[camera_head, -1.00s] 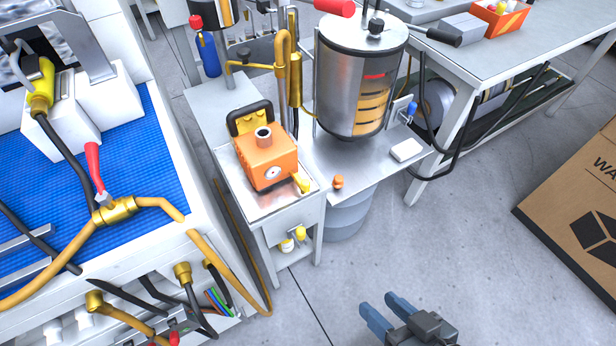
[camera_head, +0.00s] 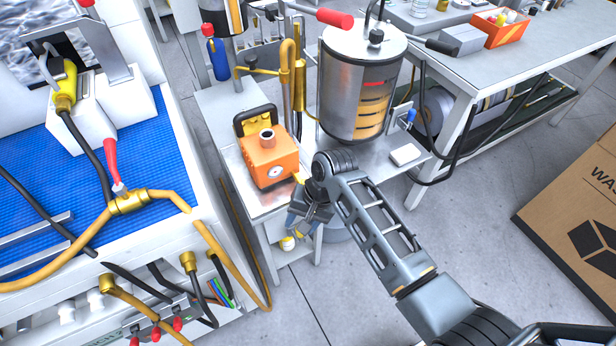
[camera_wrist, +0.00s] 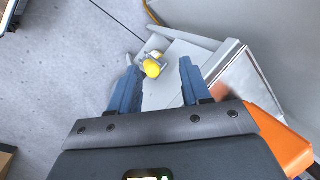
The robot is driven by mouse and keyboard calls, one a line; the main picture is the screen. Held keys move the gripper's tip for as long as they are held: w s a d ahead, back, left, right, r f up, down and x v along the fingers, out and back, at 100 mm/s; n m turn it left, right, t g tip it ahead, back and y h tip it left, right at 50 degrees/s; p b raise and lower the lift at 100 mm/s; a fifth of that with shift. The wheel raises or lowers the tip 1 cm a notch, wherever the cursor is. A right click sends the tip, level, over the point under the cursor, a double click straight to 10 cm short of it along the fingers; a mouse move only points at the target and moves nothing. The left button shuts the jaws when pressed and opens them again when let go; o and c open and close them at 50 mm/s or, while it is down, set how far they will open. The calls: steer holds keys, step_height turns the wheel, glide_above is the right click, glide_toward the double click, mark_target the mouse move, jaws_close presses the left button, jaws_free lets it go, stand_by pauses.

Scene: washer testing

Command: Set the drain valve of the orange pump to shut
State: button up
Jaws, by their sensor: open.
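The orange pump (camera_head: 270,158) stands on a small metal-topped stand, with a black handle behind it and a round gauge on its front. It also shows at the lower right of the wrist view (camera_wrist: 283,142). A yellow valve handle (camera_head: 298,178) shows at the pump's front right corner, partly hidden by my arm; its setting cannot be read. My gripper (camera_head: 303,226) is just in front of and below that corner, open. In the wrist view its blue fingers (camera_wrist: 158,75) are apart, with a yellow rounded thing (camera_wrist: 152,68) seen between and beyond them; nothing is gripped.
A blue-matted bench (camera_head: 160,140) with hoses is close on the left. A cardboard box (camera_head: 580,215) is far right. The floor in front is open.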

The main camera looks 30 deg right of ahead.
steer(key=w+d+r+m+g, duration=0.1)
steer(key=w+d+r+g, duration=0.1)
steer(key=w+d+r, duration=0.35)
steer(key=w+d+r+g, duration=0.2)
steer(key=w+r, duration=0.1)
steer(key=r, duration=0.5)
steer(key=shift+b+x, duration=0.65)
steer(key=shift+x, duration=3.1)
steer(key=shift+a, duration=0.15)
steer(key=shift+c, duration=0.3)
jaws_close()
